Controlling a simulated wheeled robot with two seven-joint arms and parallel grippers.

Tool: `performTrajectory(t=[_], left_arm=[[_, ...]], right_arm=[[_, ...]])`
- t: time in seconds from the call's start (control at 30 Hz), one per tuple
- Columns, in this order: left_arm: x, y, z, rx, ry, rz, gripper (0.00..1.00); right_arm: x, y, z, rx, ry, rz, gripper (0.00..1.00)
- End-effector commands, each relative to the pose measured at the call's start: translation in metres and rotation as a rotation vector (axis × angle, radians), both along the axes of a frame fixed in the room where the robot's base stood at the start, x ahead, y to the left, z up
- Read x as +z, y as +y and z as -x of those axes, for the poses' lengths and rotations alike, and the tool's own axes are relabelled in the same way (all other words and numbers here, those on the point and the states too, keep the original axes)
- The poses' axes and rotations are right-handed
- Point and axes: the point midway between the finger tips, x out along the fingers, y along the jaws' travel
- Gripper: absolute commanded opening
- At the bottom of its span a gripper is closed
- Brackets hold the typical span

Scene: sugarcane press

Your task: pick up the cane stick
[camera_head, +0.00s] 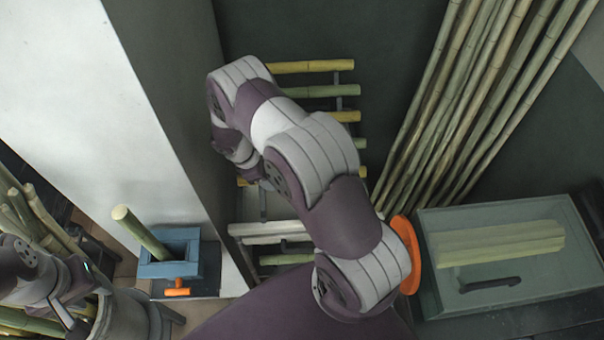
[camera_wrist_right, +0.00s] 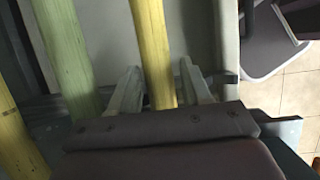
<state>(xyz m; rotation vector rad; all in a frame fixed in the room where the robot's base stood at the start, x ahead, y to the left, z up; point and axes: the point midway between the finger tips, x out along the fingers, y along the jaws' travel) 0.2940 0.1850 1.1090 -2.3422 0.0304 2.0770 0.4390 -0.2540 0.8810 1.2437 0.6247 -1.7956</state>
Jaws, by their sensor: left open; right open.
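Short yellow and green cane sticks lie across a rack, with a yellow one (camera_head: 310,67) and a green one (camera_head: 322,91) at its far end. My right arm reaches over the rack and hides part of it; its gripper is hidden in the head view. In the right wrist view my right gripper (camera_wrist_right: 159,78) is open, with one finger on each side of a yellow cane stick (camera_wrist_right: 154,40). I cannot tell whether the fingers touch it. A green stick (camera_wrist_right: 63,50) lies to the left. My left gripper (camera_head: 84,297) is open at the lower left.
A blue press box (camera_head: 168,268) with an orange handle holds a tilted green cane. A grey-green tray (camera_head: 450,290) with pale green cane pieces is at the right. Long canes (camera_head: 470,90) lean behind. A grey pot (camera_head: 128,316) stands near my left gripper.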

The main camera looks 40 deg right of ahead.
Motion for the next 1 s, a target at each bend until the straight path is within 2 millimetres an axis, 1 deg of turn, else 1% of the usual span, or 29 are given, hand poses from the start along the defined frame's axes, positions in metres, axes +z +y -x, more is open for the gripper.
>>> performTrajectory(t=[0.03, 0.07, 0.1, 0.17, 0.47, 0.57, 0.67, 0.77, 0.8, 1.0], left_arm=[[0.000, 0.000, 0.000, 0.000, 0.000, 0.000, 0.43], [0.000, 0.000, 0.000, 0.000, 0.000, 0.000, 0.43], [0.000, 0.000, 0.000, 0.000, 0.000, 0.000, 0.43], [0.000, 0.000, 0.000, 0.000, 0.000, 0.000, 0.43], [-0.001, 0.000, 0.000, 0.000, 0.000, 0.000, 0.43], [-0.003, 0.000, 0.000, 0.000, 0.000, 0.000, 0.43], [-0.007, 0.000, 0.000, 0.000, 0.000, 0.000, 0.43], [-0.012, 0.000, 0.000, 0.000, 0.000, 0.000, 0.43], [-0.014, 0.000, 0.000, 0.000, 0.000, 0.000, 0.43], [-0.023, 0.000, 0.000, 0.000, 0.000, 0.000, 0.43]], right_arm=[[0.000, 0.000, 0.000, 0.000, 0.000, 0.000, 0.42], [0.000, 0.000, 0.000, 0.000, 0.000, 0.000, 0.32], [0.000, 0.000, 0.000, 0.000, 0.001, -0.001, 0.19], [0.000, 0.000, 0.000, 0.000, 0.001, -0.001, 0.00], [0.000, 0.000, 0.001, -0.001, 0.002, 0.000, 0.00], [0.004, 0.000, 0.000, -0.001, 0.001, 0.001, 0.00], [0.015, 0.000, 0.000, -0.002, -0.001, 0.002, 0.00], [0.032, 0.000, -0.001, -0.002, -0.003, 0.001, 0.00], [0.041, 0.000, -0.001, -0.002, -0.004, 0.001, 0.00], [0.067, -0.007, 0.046, -0.003, -0.001, 0.000, 0.00]])
